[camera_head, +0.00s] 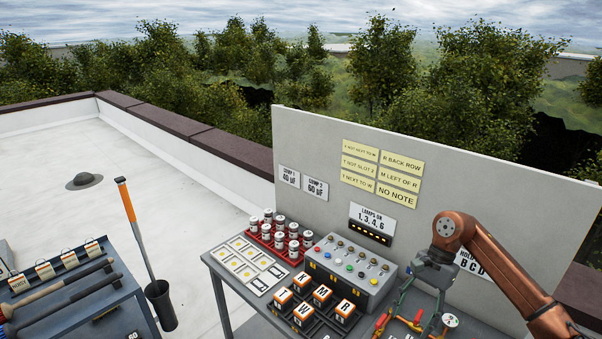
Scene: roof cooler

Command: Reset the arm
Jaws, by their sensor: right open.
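My right arm comes in from the right, copper-coloured and bent at a raised joint. My right gripper (422,300) hangs down from it over the right part of the table, its jaws open. It is above or among red-handled parts (411,322) and a small round white-topped piece (450,321). The picture does not show clearly whether it touches them. Nothing is seen held. My left arm and gripper are not in view.
The grey table (222,268) bears a red rack of cans (266,240), a card sheet (250,266), a button box (345,275) and lettered orange-white blocks (303,282). An upright grey panel (300,140) stands behind. A blue tool cart (85,305) and a bucket (161,305) are left.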

